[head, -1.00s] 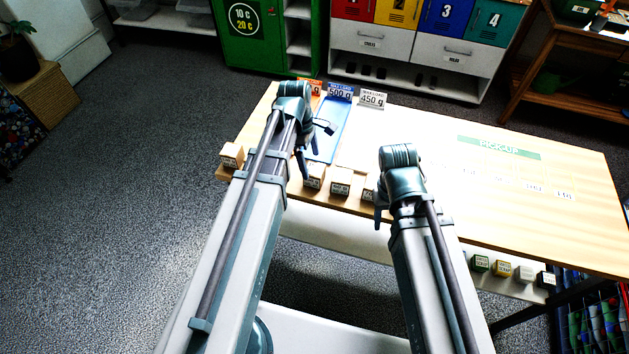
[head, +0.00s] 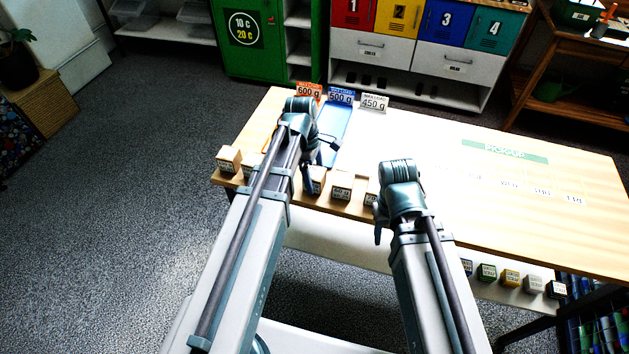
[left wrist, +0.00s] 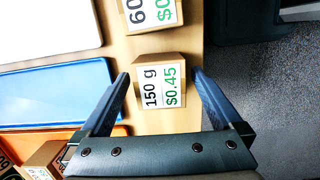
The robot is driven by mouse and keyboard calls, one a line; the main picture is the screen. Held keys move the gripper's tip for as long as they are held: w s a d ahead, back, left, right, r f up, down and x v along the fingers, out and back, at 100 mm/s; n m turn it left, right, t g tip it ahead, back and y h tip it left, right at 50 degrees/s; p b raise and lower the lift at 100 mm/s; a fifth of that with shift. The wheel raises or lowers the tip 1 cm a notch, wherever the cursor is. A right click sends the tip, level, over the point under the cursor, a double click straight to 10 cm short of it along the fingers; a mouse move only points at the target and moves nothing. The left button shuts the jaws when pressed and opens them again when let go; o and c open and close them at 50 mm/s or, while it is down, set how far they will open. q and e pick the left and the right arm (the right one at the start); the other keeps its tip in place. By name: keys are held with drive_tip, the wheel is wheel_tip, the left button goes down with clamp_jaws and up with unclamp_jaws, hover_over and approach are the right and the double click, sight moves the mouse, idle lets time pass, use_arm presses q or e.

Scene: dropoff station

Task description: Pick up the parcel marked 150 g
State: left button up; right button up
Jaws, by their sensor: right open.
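The parcel marked 150 g (left wrist: 172,68) is a small brown box with a white label reading 150 g and $0.45. In the left wrist view it sits on the wooden table between the two fingers of my left gripper (left wrist: 161,75). These fingers are apart, with a gap on each side of the parcel. In the head view my left gripper (head: 320,162) is low over the table's front edge, beside a brown parcel (head: 317,178) whose label I cannot read well. My right gripper (head: 378,222) is open and empty at the front edge, further right.
Another parcel (left wrist: 150,12), its weight label cut off, stands close by. A blue tray (left wrist: 55,92) and an orange tray (left wrist: 118,131) lie beside the row. More parcels (head: 228,158) line the table's front edge. The table's right part (head: 450,140) is mostly clear.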

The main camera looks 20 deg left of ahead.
use_arm(q)
drive_tip(key=c, duration=1.4)
